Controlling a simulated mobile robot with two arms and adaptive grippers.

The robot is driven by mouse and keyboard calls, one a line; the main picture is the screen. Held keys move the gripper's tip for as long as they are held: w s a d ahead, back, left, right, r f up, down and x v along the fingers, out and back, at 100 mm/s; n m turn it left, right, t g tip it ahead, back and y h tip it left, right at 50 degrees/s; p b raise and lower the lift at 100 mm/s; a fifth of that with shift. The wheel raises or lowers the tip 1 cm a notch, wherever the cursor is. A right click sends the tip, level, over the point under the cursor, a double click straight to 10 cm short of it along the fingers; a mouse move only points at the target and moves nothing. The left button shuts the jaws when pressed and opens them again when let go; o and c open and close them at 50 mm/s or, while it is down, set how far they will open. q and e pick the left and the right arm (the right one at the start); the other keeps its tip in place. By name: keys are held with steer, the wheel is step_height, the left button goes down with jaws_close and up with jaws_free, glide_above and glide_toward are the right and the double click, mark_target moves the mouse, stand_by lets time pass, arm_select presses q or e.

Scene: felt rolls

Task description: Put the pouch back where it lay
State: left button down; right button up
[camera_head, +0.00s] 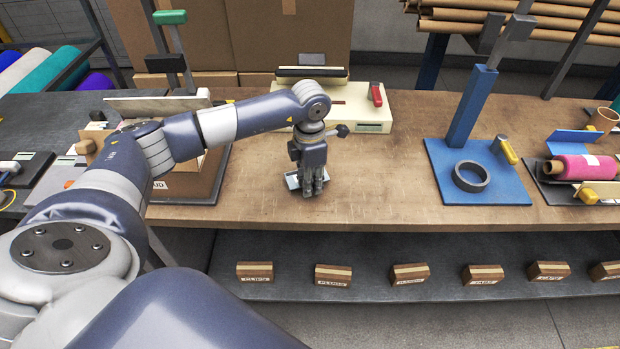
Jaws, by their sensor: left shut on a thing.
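My left gripper (312,186) points down over the middle of the wooden bench (370,180). It is shut on a small pale thing, which I take to be the pouch (292,181). Only the pouch's edges show beside the fingers, and most of it is hidden by them. It is at or close above the bench top; I cannot tell whether it touches. My right gripper is not in view.
A blue stand with a dark ring (471,177) is on the right of the bench. Beyond it lies a pink roll (584,167). A cream device with a red handle (376,95) stands behind the gripper. Labelled blocks (333,275) line the lower shelf. Bench right of the gripper is clear.

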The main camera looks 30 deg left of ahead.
arm_select(q)
steer(key=shift+f, duration=0.5)
steer(key=shift+f+b, duration=0.5)
steer(key=shift+b, duration=0.1)
steer(key=c, duration=1.2)
jaws_free()
steer(key=shift+c, duration=0.2)
step_height(320, 180, up, 12)
steer(key=shift+r, duration=0.1)
